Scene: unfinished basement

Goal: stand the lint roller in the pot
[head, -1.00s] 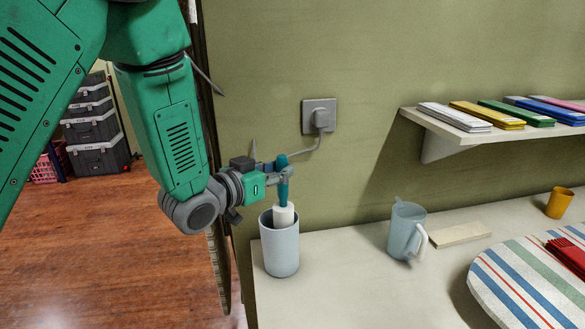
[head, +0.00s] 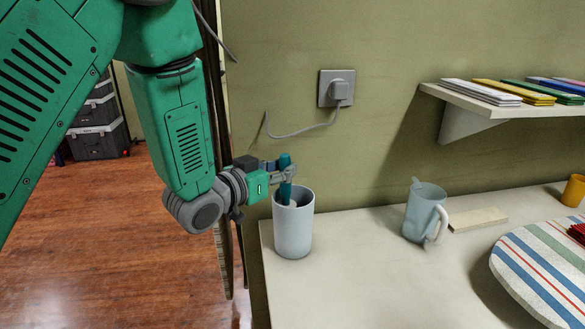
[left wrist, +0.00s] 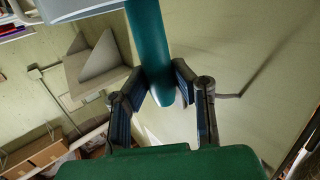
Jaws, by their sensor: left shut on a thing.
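In the left wrist view the teal handle (left wrist: 150,50) lies between the two dark fingers. Whether the roller touches the pot's bottom is hidden. My right gripper is not in view.
A pale blue pitcher (head: 424,212) stands on the counter right of the pot, beside a flat beige board (head: 478,219). A striped ironing board (head: 545,262) is at the right. A wall shelf (head: 470,118) holds coloured books. The counter in front is clear.

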